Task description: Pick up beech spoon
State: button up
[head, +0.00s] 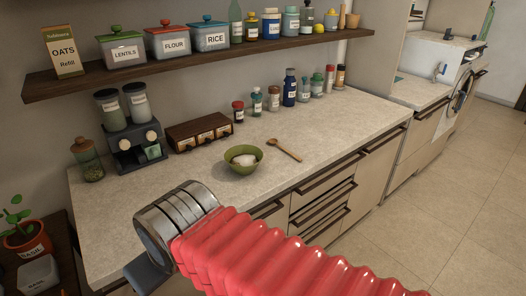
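The beech spoon (285,150) is a light brown wooden spoon lying flat on the pale stone counter, right of a green bowl. Its bowl end points up and left, and its handle runs down and right towards the front edge. Nothing covers it. My arm, with a red ribbed sleeve and a metal cuff, crosses the lower middle of the head view in front of the counter, apart from the spoon.
The green bowl (243,158) with something white in it stands just left of the spoon. A wooden drawer box (199,133), a coffee machine (136,146) and a row of bottles (289,88) stand behind. A shelf (200,56) hangs above. Counter right of the spoon is clear.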

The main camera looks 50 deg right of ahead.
aim_at(272, 140)
jog(key=u, duration=1.4)
jog(key=k, duration=1.1)
jog(key=z, duration=1.55)
jog(key=i, duration=0.25)
